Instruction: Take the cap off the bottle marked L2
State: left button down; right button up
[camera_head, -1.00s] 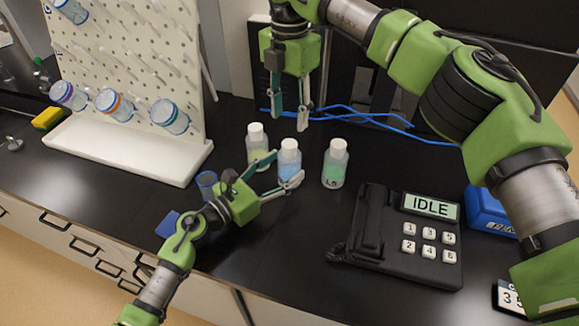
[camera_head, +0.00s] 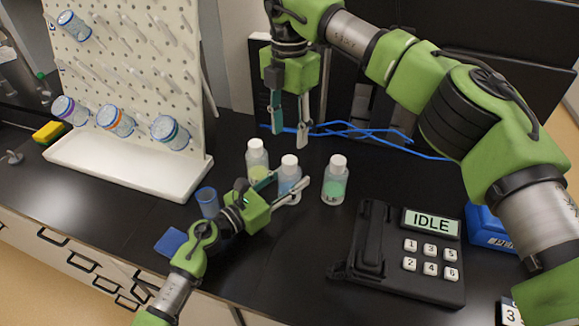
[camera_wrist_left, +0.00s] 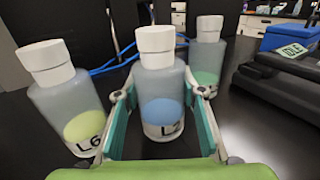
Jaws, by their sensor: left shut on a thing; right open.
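The L2 bottle (camera_head: 290,180) is the middle of three small bottles on the black bench, with blue contents; its label, partly legible, faces the left wrist view (camera_wrist_left: 163,118). Its white cap (camera_head: 289,161) is on, and shows large in the wrist view (camera_wrist_left: 156,45). The bottle stands upright. My left gripper (camera_head: 287,186) is shut on the bottle's body from the near side, one finger on each flank, below the cap. My right gripper (camera_head: 290,137) is open and empty, pointing down above and behind the L2 bottle, apart from the cap.
A bottle with yellow-green contents, L6 (camera_wrist_left: 72,105), stands left; a green one (camera_head: 335,182) stands right. A blue cup (camera_head: 207,202) is near my left arm. A pegboard rack (camera_head: 130,165) is left, an IDLE keypad device (camera_head: 405,255) right, and blue cables (camera_head: 375,133) behind.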

aim_at(289, 160)
jog(key=m, duration=1.3)
jog(key=shift+f, duration=4)
